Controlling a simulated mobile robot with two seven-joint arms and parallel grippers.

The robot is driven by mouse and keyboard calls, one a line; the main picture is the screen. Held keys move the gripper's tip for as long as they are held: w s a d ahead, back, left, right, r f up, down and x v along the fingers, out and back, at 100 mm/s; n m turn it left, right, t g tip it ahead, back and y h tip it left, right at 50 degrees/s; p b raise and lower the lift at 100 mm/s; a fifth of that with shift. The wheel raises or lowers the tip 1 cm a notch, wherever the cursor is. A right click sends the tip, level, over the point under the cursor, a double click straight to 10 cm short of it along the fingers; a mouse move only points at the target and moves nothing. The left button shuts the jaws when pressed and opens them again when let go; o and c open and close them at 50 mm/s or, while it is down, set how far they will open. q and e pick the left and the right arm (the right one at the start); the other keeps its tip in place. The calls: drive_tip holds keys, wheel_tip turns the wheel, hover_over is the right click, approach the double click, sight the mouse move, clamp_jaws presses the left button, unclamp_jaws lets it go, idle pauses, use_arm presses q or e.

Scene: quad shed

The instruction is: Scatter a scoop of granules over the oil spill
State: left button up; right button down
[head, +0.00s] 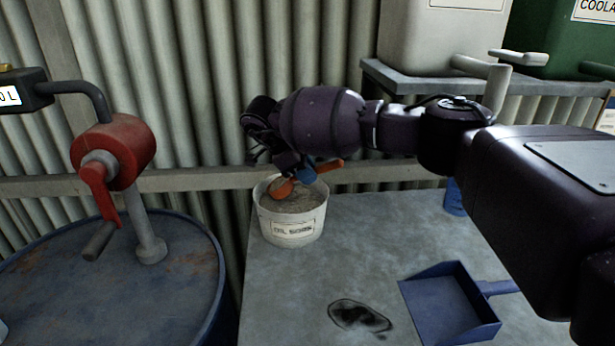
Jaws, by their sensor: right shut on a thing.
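A white bucket (291,230) with a partly readable "OIL" label stands at the back left of the grey bench and is filled with grey-brown granules (300,199). My right gripper (297,172) is over the bucket and shut on an orange scoop (282,188). The scoop's bowl is at the bucket's mouth, touching or just above the granules; I cannot tell which, nor how much is in it. The dark oil spill (359,316) lies flat on the bench in front of the bucket. My left gripper is out of view.
A blue dustpan (450,303) lies right of the spill. A blue drum (170,290) with a red hand pump (113,152) stands left of the bench (290,285). A blue container (455,198) and a raised shelf (420,85) with jugs are behind my right arm.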

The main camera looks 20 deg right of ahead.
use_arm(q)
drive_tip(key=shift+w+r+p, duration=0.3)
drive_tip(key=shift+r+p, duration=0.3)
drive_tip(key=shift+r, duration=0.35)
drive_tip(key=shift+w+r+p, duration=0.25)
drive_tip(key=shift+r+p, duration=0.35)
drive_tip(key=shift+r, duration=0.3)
use_arm(e)
drive_tip(key=shift+r, duration=3.65)
